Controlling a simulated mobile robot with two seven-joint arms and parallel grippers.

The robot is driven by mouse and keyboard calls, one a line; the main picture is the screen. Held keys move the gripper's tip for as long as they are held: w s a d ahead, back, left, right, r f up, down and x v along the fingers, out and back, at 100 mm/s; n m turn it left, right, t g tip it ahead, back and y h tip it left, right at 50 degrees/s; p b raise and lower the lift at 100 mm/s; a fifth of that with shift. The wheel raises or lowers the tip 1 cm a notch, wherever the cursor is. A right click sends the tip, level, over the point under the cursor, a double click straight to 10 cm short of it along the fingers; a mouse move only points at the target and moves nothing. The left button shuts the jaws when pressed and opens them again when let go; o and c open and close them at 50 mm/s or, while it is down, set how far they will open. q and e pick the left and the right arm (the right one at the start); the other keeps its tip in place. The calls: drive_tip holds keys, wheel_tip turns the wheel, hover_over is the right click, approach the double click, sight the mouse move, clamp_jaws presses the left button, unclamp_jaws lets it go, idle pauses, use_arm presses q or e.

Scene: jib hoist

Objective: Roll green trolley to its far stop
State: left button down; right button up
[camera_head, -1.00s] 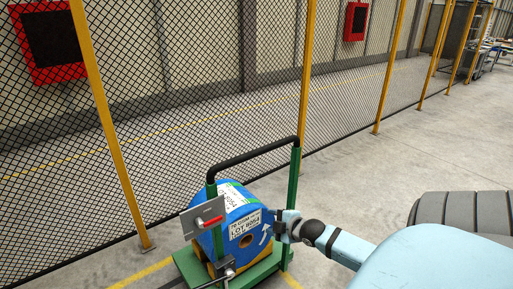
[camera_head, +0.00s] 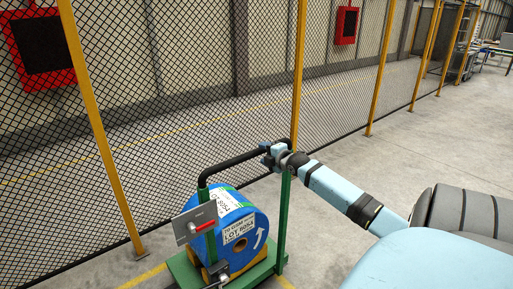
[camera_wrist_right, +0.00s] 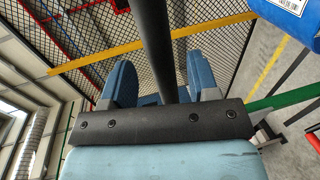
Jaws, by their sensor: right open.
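The green trolley (camera_head: 187,268) stands low in the middle of the head view, with green posts and a black push bar (camera_head: 228,164) across the top. It carries a blue reel (camera_head: 237,205) with white labels. My right gripper (camera_head: 270,156) is at the right end of the push bar. In the right wrist view, its fingers (camera_wrist_right: 160,85) are open, with the black bar (camera_wrist_right: 153,40) running between them. I cannot tell whether either finger touches the bar. The blue reel shows at the upper right there. My left gripper is not in view.
A mesh fence with yellow posts (camera_head: 102,130) runs close behind the trolley. A grey plate with a red handle (camera_head: 205,227) sits at the trolley's near left side. A yellow line (camera_head: 143,277) marks the floor. Bare concrete lies open to the right along the fence (camera_head: 420,150).

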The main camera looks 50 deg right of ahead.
sight(256, 150)
drive_tip(key=shift+x, duration=2.7)
drive_tip(key=shift+s, duration=0.1)
clamp_jaws()
